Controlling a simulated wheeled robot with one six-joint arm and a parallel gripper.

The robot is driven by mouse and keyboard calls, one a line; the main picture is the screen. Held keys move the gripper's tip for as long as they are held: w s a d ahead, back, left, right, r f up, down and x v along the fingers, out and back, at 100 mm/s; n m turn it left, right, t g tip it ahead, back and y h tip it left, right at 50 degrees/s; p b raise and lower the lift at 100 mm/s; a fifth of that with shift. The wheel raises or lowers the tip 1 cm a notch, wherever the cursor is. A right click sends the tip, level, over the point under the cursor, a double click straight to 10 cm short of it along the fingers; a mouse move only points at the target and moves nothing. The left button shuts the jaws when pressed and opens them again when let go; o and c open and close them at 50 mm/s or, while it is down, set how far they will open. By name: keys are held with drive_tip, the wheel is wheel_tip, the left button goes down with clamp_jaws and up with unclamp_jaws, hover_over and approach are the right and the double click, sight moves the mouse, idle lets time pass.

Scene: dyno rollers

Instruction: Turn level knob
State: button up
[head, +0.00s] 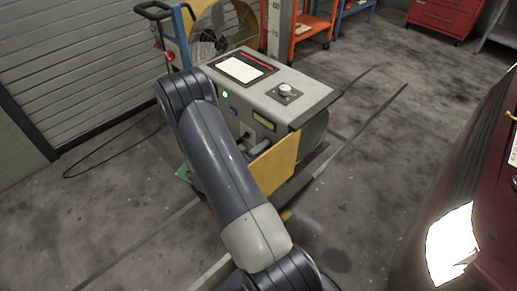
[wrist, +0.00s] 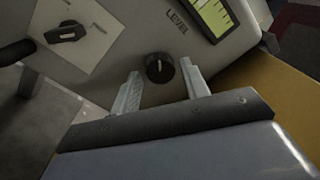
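The level knob (wrist: 159,68) is a small round black knob with a white pointer mark, on the grey panel below the printed word LEVEL in the wrist view. My gripper (wrist: 163,84) is open, with one pale finger on each side of the knob and a gap at each side. I cannot tell how deep the fingertips reach along the knob. In the head view my arm covers part of the grey machine (head: 262,85), and the level knob is hidden there.
A larger black rotary switch (wrist: 68,32) on a light plate sits left of the knob. A yellow-green display (wrist: 213,16) sits above right. A yellow panel (head: 274,166) is at the machine's front. A red car (head: 490,190) stands at the right, with clear floor between.

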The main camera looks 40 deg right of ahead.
drive_tip(key=shift+o, duration=0.8)
drive_tip(key=a, duration=1)
drive_tip(key=shift+s+a+f, duration=0.2)
drive_tip(key=shift+s+a, duration=0.1)
drive_tip(key=shift+a, duration=0.1)
drive_tip(key=shift+d, duration=0.1)
drive_tip(key=d, duration=1)
drive_tip(key=shift+w+d+r, duration=0.2)
drive_tip(key=shift+w+d, duration=0.05)
drive_tip(key=shift+d, duration=0.05)
